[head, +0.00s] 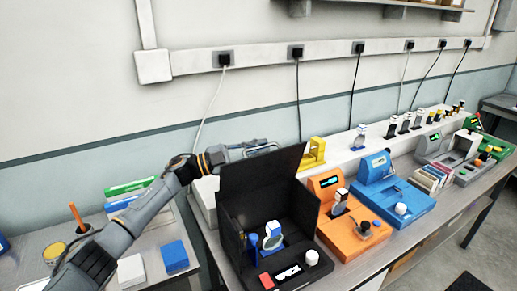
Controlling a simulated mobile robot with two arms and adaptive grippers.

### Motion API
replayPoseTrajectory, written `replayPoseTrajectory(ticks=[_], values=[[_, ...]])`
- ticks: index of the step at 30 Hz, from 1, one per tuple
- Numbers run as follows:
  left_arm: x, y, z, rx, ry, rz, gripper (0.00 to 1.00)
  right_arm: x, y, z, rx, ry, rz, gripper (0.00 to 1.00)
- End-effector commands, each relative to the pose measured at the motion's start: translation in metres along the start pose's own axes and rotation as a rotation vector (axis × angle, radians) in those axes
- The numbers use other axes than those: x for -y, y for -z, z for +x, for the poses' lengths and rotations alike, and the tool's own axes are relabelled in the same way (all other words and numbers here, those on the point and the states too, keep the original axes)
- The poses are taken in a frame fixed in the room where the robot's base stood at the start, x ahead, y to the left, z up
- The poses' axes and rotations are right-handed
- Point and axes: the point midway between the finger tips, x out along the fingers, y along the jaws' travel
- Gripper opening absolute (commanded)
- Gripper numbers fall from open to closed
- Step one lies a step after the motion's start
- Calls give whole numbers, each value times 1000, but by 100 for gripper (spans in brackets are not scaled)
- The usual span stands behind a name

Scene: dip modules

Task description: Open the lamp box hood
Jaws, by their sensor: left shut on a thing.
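The lamp box (230,223) is a black box on the bench, with its front open to view. Its hood (262,172) is a black panel standing raised above the back of the box. My right gripper is not in view.
An orange device (352,232) and a blue device (402,205) stand to the right of the box. A blue block (175,256) and a white block (131,270) lie on the left table. Cables hang from the wall behind.

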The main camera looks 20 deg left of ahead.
Motion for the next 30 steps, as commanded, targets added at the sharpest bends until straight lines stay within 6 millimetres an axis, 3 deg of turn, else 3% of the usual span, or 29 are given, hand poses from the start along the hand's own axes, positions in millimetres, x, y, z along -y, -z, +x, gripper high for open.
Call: replayPoseTrajectory(ticks=[2, 3, 4, 16, 30], values=[[1, 0, 0, 1, 1, 2, 0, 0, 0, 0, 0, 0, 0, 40], [1, 0, 0, 1, 1, 2, 19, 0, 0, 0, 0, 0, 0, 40], [1, 0, 0, 1, 1, 2, 20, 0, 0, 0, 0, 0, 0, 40], [-1, -1, -8, 2, -1, 1, 20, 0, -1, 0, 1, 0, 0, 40], [0, -1, -99, 4, -1, 1, 20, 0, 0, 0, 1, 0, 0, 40]])
